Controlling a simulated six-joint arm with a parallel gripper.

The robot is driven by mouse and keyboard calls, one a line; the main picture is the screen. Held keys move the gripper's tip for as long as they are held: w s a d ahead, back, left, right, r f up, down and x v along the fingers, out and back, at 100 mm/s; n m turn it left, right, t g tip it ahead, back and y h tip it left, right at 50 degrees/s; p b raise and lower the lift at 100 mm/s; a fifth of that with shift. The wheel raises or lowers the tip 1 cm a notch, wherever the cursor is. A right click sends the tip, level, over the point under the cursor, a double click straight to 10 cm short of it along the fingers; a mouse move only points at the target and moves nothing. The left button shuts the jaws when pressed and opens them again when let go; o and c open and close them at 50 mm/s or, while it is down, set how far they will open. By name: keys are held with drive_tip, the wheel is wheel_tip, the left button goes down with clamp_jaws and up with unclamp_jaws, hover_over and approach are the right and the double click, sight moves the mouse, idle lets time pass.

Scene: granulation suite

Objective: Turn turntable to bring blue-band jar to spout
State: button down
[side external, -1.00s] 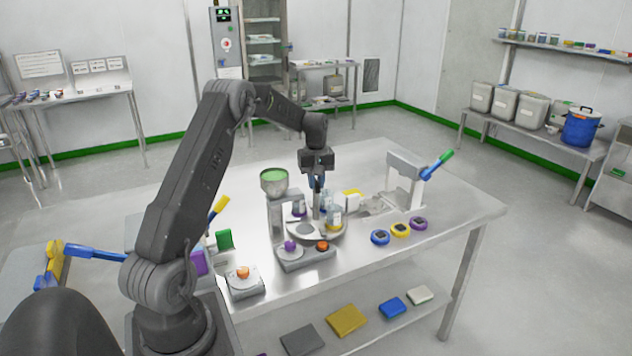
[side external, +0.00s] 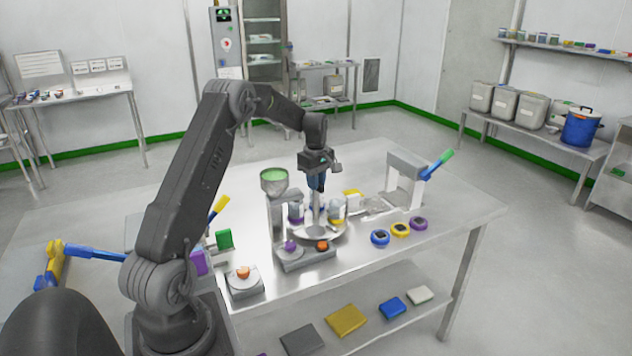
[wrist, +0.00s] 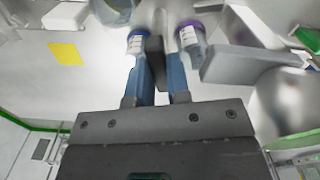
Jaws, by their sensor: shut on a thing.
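The turntable (side external: 322,238) is a round pale disc on the steel table with small jars on it. My gripper (side external: 317,188) points down over its middle, its blue fingers shut on the upright central post (side external: 317,208). In the wrist view the fingers (wrist: 161,85) close around that dark post. The blue-band jar (wrist: 137,47) stands just beyond the left finger, and the purple-band jar (wrist: 192,42) beyond the right. A yellow-band jar (side external: 337,214) is on the disc's right side. The hopper (side external: 274,182) with green contents stands left of the turntable; its spout outlet is not clear.
In front is a grey box with purple and orange knobs (side external: 306,259). Blue, yellow and purple rings (side external: 400,230) lie to the right. A press-like stand with a blue-green lever (side external: 405,180) is at the back right. The right end of the table is clear.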

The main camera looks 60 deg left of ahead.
drive_tip(key=shift+n, duration=5.3)
drive_tip(key=shift+r+n, duration=0.1)
drive_tip(key=shift+n, duration=4.9)
drive_tip(key=c, duration=1.1)
unclamp_jaws()
wheel_tip(320, 180, up, 14)
drive_tip(key=shift+f, duration=0.15)
